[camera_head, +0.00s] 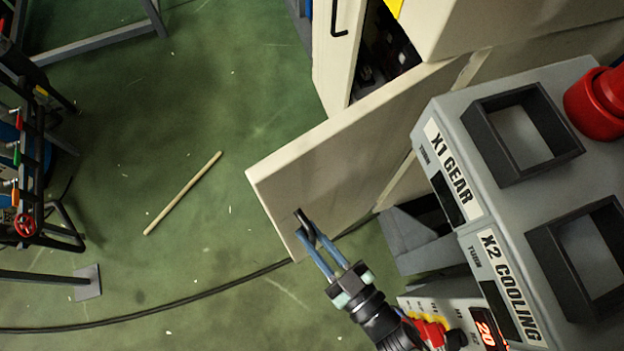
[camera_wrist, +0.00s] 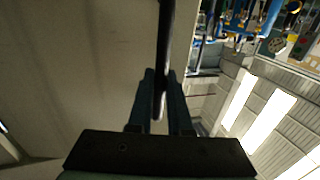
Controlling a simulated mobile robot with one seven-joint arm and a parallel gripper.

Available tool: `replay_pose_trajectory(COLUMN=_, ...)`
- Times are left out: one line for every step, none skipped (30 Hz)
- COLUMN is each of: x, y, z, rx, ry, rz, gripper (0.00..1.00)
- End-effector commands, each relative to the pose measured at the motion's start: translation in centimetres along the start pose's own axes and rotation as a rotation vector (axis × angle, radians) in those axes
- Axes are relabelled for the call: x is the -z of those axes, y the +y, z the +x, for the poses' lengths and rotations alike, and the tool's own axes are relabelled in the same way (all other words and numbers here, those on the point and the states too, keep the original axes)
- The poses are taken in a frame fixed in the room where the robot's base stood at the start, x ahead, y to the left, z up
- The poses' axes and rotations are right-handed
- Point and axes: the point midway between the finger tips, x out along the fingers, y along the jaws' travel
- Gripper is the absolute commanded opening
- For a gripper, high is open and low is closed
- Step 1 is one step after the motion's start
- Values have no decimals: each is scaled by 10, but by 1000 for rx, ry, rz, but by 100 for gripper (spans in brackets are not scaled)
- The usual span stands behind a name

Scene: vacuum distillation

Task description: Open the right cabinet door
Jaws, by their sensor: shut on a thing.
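The right cabinet door (camera_head: 340,150) is a cream panel in the head view. It stands swung out from the cabinet (camera_head: 480,25), with a dark gap into the interior behind it. Its black bar handle (camera_head: 302,217) is near the door's free edge. My gripper (camera_head: 307,235) is shut on this handle. In the wrist view the handle (camera_wrist: 166,40) runs between my two fingers (camera_wrist: 160,95), with the door's face (camera_wrist: 75,70) filling the left side. Part of the handle is hidden by my fingers.
The other cabinet door (camera_head: 336,55), with its own black handle (camera_head: 341,18), is at the top. A wooden stick (camera_head: 183,193) and a black cable (camera_head: 190,299) lie on the green floor. A metal frame rig (camera_head: 30,190) stands at the left. Floor left of the door is mostly clear.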

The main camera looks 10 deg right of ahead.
Motion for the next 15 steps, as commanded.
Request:
replay_pose_trajectory(x=0, y=0, z=0, rx=-1, ry=-2, rz=1, gripper=0)
replay_pose_trajectory(x=0, y=0, z=0, rx=-1, ry=-2, rz=1, gripper=21)
replay_pose_trajectory(x=0, y=0, z=0, rx=-1, ry=-2, rz=1, gripper=28)
replay_pose_trajectory(x=0, y=0, z=0, rx=-1, ry=-2, rz=1, gripper=33)
replay_pose_trajectory(x=0, y=0, z=0, rx=-1, ry=-2, rz=0, gripper=39)
replay_pose_trajectory(x=0, y=0, z=0, rx=-1, ry=-1, rz=0, gripper=46)
replay_pose_trajectory(x=0, y=0, z=0, rx=-1, ry=-1, rz=0, gripper=47)
replay_pose_trajectory(x=0, y=0, z=0, rx=-1, ry=-1, rz=0, gripper=47)
replay_pose_trajectory(x=0, y=0, z=0, rx=-1, ry=-1, rz=0, gripper=47)
replay_pose_trajectory(x=0, y=0, z=0, rx=-1, ry=-1, rz=0, gripper=47)
replay_pose_trajectory(x=0, y=0, z=0, rx=-1, ry=-1, rz=0, gripper=47)
replay_pose_trajectory(x=0, y=0, z=0, rx=-1, ry=-1, rz=0, gripper=47)
replay_pose_trajectory(x=0, y=0, z=0, rx=-1, ry=-1, rz=0, gripper=47)
replay_pose_trajectory(x=0, y=0, z=0, rx=-1, ry=-1, rz=0, gripper=47)
replay_pose_trajectory(x=0, y=0, z=-1, rx=-1, ry=-1, rz=-1, gripper=47)
